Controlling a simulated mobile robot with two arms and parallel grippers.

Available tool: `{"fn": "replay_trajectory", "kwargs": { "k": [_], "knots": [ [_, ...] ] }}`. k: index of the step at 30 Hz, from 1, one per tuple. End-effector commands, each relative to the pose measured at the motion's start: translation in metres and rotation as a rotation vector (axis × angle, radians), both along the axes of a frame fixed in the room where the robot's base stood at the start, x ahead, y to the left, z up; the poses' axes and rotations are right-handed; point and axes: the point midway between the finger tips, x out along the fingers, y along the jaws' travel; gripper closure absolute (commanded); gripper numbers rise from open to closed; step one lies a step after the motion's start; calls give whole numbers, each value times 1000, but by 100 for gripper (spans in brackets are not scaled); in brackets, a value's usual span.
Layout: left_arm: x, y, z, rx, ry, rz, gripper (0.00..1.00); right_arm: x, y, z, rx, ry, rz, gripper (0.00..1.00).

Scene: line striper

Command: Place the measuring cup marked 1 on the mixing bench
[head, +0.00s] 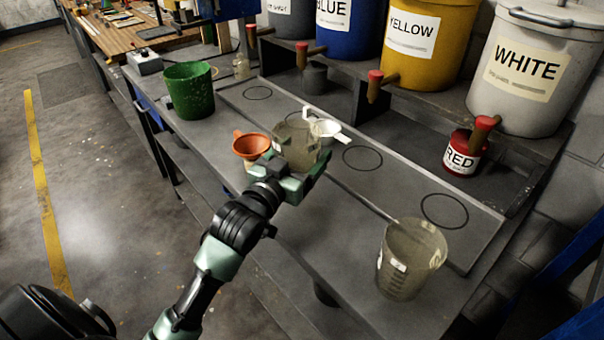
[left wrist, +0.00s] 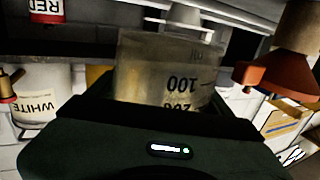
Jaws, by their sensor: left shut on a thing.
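My left gripper (head: 290,180) is shut on a clear, greyish measuring cup (head: 298,146), held about upright over the mixing bench (head: 310,232). The left wrist view shows this cup (left wrist: 170,70) close up, with upside-down marks 100 and 200. I cannot tell whether its base touches the bench. A second clear measuring cup (head: 410,260) stands on the near right of the bench. Both cups show small pale labels, but I cannot read a number 1 on either. My right gripper is not in view.
An orange funnel (head: 251,146) and a white strainer (head: 323,128) are close beside the held cup. A green bucket (head: 189,90) stands farther left. A dark panel has several outlined circles; the one at right (head: 444,211) is empty. Labelled paint drums (head: 524,68) and a red can (head: 463,153) are behind.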

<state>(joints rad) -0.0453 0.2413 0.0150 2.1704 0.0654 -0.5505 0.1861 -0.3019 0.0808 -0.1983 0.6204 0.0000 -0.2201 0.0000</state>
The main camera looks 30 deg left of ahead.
Motion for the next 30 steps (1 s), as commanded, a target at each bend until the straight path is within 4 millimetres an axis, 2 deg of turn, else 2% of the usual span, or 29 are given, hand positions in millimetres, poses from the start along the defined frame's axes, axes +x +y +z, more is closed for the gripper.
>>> {"fn": "replay_trajectory", "kwargs": {
  "k": [5,12,25,26,27,30],
  "knots": [
    [0,0,-16,-1,1,0,89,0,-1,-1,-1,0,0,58],
    [0,0,-51,-1,2,0,89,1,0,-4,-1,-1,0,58],
    [0,0,-58,0,-2,0,89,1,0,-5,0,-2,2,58],
    [0,0,-59,0,-2,0,17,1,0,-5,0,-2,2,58],
    [0,0,-58,0,-2,0,10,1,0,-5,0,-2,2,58],
    [0,0,-58,0,-2,0,10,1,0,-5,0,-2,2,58]
  ]
}}
